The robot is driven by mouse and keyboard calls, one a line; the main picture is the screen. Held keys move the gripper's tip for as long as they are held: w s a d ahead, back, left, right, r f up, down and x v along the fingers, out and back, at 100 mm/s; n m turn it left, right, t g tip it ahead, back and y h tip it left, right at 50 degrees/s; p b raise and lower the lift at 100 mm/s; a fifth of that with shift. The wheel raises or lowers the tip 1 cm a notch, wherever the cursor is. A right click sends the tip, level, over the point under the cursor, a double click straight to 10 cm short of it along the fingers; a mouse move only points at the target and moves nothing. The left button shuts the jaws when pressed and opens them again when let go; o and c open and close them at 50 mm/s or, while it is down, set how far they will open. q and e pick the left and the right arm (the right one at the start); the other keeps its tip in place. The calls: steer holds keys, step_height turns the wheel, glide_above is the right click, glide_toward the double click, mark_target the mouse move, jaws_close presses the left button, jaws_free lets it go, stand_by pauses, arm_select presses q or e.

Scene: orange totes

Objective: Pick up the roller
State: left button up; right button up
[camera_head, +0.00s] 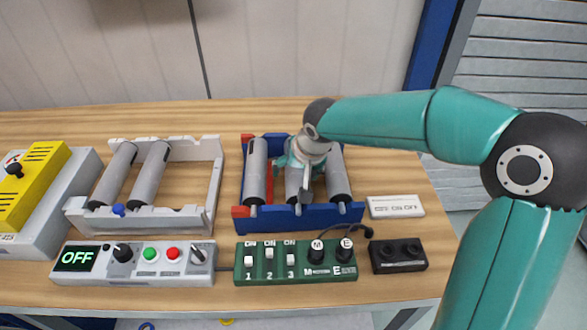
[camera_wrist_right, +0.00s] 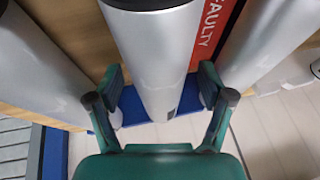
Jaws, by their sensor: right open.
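A blue rack (camera_head: 285,217) with red corner parts holds several grey rollers side by side: a left one (camera_head: 256,172), a middle one (camera_head: 292,188) and a right one (camera_head: 337,178). My right gripper (camera_head: 300,182) is above the middle roller in the head view and partly hides it. In the right wrist view my right gripper (camera_wrist_right: 161,82) is open, with one finger on each side of the middle roller (camera_wrist_right: 155,55). I cannot tell whether the fingers touch it. My left gripper is not in view.
A white rack (camera_head: 212,185) with two grey rollers stands to the left. In front are a grey control box (camera_head: 135,268) showing OFF, a green switch box (camera_head: 295,262) and a black box (camera_head: 398,255). A red FAULTY label (camera_wrist_right: 215,35) lies beside the middle roller.

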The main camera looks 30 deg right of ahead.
jaws_close()
stand_by(0.4)
steer(key=shift+r, duration=0.1)
step_height(320, 180, up, 20)
steer(key=p, duration=0.2)
stand_by(0.6)
